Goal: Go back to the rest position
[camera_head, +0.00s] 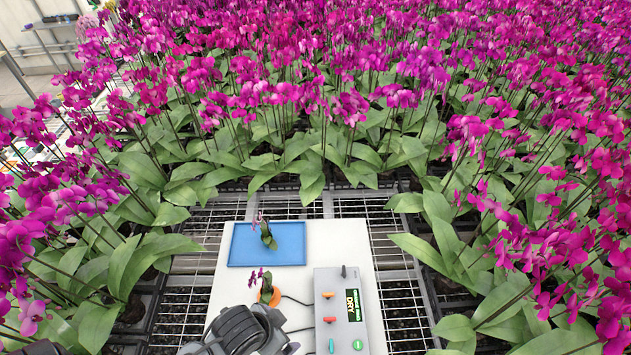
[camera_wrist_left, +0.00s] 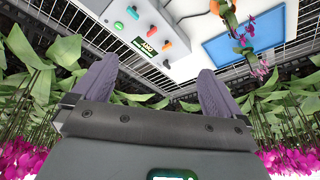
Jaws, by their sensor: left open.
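My left gripper (camera_wrist_left: 157,68) shows in the left wrist view with its two grey-purple fingers spread wide apart. It is open, and nothing is between the fingers. In the head view dark arm parts of mine (camera_head: 240,330) reach in at the bottom, beside the small orange pot (camera_head: 276,296). The fingers cannot be made out there. The pot holds a small purple orchid (camera_head: 264,278) and stands on the white board (camera_head: 301,275). The pot also shows at the top edge of the left wrist view (camera_wrist_left: 215,6). My right gripper cannot be identified in either view.
A blue tray (camera_head: 240,246) at the back of the board holds a small orchid (camera_head: 267,234). A grey control box (camera_head: 340,325) with buttons and a green "DRY" display stands at the right. Dense flowering orchids (camera_head: 330,90) surround the board. Wire mesh (camera_head: 210,217) lies beside it.

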